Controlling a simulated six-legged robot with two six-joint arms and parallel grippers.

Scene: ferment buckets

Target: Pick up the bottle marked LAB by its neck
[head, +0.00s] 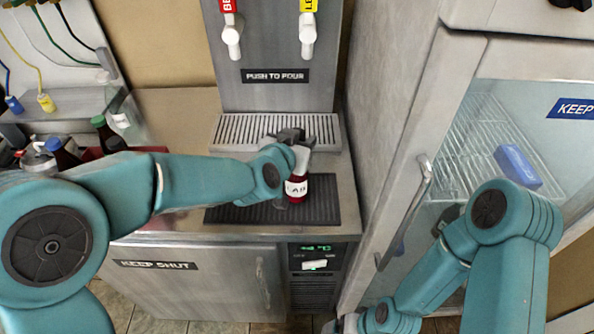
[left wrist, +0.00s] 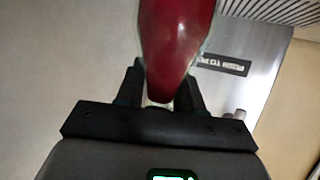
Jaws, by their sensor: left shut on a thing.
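The bottle marked LAB (head: 297,188) is dark red with a white label, and it is upright over the black ribbed mat (head: 235,213). My left gripper (head: 291,139) is above it and shut on its neck. In the left wrist view the red bottle (left wrist: 175,40) runs up from between the dark fingers (left wrist: 160,95). The neck is mostly hidden by the gripper. I cannot tell whether the bottle's base touches the mat. My right arm goes down past the bottom edge, and its gripper's fingers do not show.
A dispenser (head: 275,100) with two taps and a drip grille (head: 285,128) stands behind the bottle. A glass-door fridge (head: 490,130) with a long handle (head: 408,215) is at right. Dark bottles (head: 62,153) stand at left. The counter's front left is partly clear.

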